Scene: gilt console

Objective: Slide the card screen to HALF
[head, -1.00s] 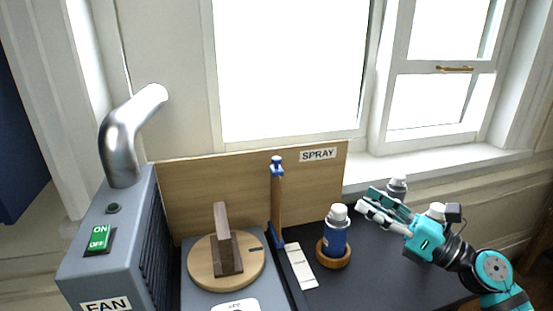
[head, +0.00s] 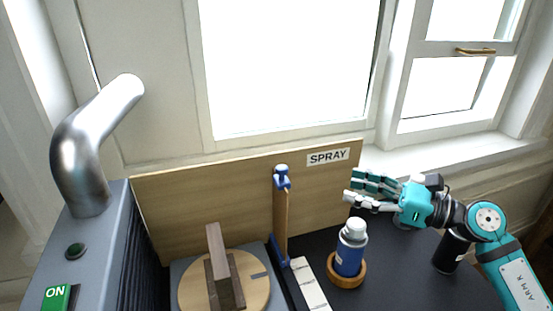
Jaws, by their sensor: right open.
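The card screen (head: 281,220) is a thin upright brown panel with a blue knob on top, seen nearly edge-on. It stands in a dark track on the console. A pale marked strip (head: 312,285) lies just right of the track; its markings are too small to read. My right gripper (head: 351,187) is open and empty, fingers pointing left toward the screen. It is right of the screen and apart from it, above and behind the blue spray can. My left gripper is not in view.
A blue spray can (head: 350,250) stands in a wooden ring (head: 346,281) between screen and right arm. A dark can (head: 452,251) is beneath my arm. A wooden backboard (head: 200,210) labelled SPRAY stands behind. A wooden turntable (head: 255,290) and grey fan box (head: 95,255) are left.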

